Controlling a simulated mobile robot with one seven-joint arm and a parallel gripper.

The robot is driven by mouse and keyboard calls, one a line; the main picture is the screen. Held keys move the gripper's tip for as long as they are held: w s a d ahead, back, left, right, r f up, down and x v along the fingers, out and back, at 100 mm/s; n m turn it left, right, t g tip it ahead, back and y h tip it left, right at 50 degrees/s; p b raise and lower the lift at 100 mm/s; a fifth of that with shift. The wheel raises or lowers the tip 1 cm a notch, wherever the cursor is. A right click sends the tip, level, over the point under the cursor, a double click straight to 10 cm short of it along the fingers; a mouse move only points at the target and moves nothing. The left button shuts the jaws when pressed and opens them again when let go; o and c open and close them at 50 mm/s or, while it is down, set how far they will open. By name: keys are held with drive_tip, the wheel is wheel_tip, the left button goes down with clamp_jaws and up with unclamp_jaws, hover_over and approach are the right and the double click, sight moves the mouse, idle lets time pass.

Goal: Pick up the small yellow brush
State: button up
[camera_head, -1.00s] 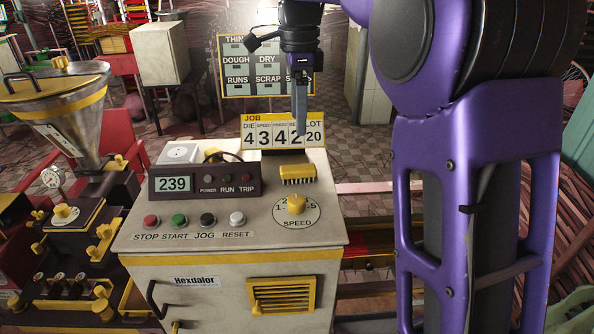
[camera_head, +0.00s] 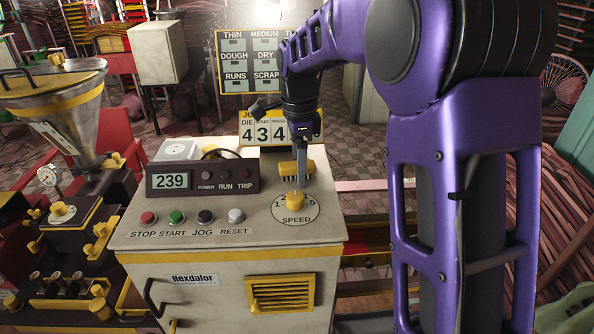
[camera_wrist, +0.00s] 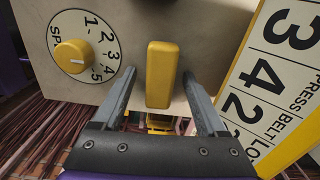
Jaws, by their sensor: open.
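The small yellow brush (camera_head: 287,168) lies on top of the control cabinet, behind the speed knob. My gripper (camera_head: 301,183) is lowered over it and hides part of it in the head view. In the wrist view the brush's yellow back (camera_wrist: 161,75) shows between the two fingers of my gripper (camera_wrist: 156,92), one on each side. The fingers are open, and a gap shows between the brush and each finger. The bristles are hidden in the wrist view.
The yellow speed knob (camera_head: 295,201) stands just in front of the brush. The job number board (camera_head: 262,131) stands behind it. A dark display box (camera_head: 203,179) sits to the left. The cabinet top (camera_head: 280,232) is clear at its front edge.

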clamp_jaws()
idle(0.3)
drive_tip(key=shift+r, duration=0.1)
wheel_tip(320, 180, up, 10)
drive_tip(key=shift+f+p, duration=0.1)
drive_tip(key=shift+p, duration=0.4)
drive_tip(key=c, duration=0.7)
unclamp_jaws()
clamp_jaws()
